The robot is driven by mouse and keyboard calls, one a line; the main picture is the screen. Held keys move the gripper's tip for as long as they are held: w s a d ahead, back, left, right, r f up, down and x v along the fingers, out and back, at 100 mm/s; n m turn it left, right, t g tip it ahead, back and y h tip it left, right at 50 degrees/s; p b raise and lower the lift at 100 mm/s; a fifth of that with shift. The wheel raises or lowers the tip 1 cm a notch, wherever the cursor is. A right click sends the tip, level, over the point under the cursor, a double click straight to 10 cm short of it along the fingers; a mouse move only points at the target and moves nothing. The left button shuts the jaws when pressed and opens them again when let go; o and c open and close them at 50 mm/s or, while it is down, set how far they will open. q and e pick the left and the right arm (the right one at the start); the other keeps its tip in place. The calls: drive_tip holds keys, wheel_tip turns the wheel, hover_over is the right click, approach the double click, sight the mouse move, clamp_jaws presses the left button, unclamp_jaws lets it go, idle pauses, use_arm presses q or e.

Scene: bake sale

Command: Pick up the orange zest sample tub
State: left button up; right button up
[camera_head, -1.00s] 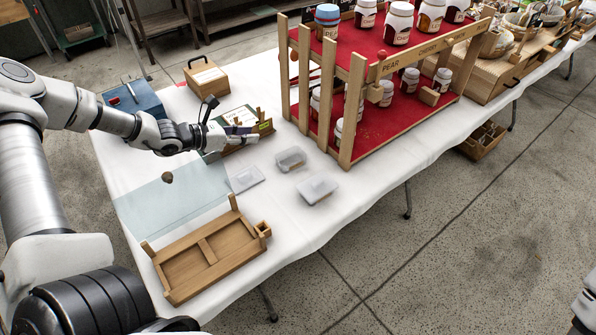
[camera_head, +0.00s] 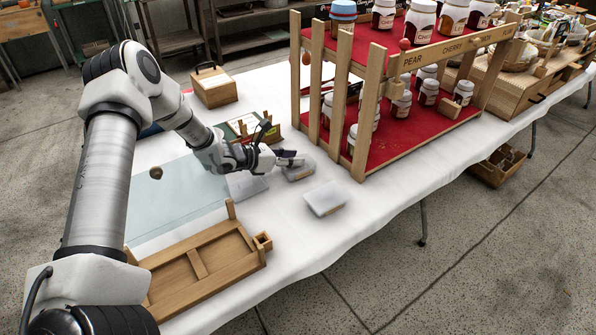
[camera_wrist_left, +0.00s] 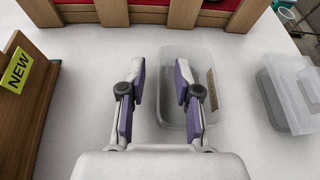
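Two clear plastic tubs sit on the white table. The nearer one to my gripper (camera_head: 298,174) is partly hidden by it in the head view. In the left wrist view this tub (camera_wrist_left: 176,112) has a small brown-orange label on its side; its text is unreadable, so I cannot tell which tub is orange zest. The other tub (camera_head: 327,199) stands to the right, also at the right of the wrist view (camera_wrist_left: 290,92). My left gripper (camera_head: 290,158) is open; in the wrist view its right finger overlaps the near tub's left side. My right gripper is not in view.
A wooden shelf stand (camera_head: 372,100) with red cloth and jars rises behind the tubs. A wooden tray (camera_head: 195,262) lies at the front left, beside a glass sheet (camera_head: 170,205). A sign stand with a "NEW" tag (camera_wrist_left: 16,70) is left. Clear table surrounds the right tub.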

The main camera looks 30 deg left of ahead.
use_arm(q)
drive_tip(key=shift+x, duration=1.05)
drive_tip(key=shift+a, duration=0.1)
drive_tip(key=shift+c, duration=0.3)
clamp_jaws()
drive_tip(key=shift+s, duration=0.1)
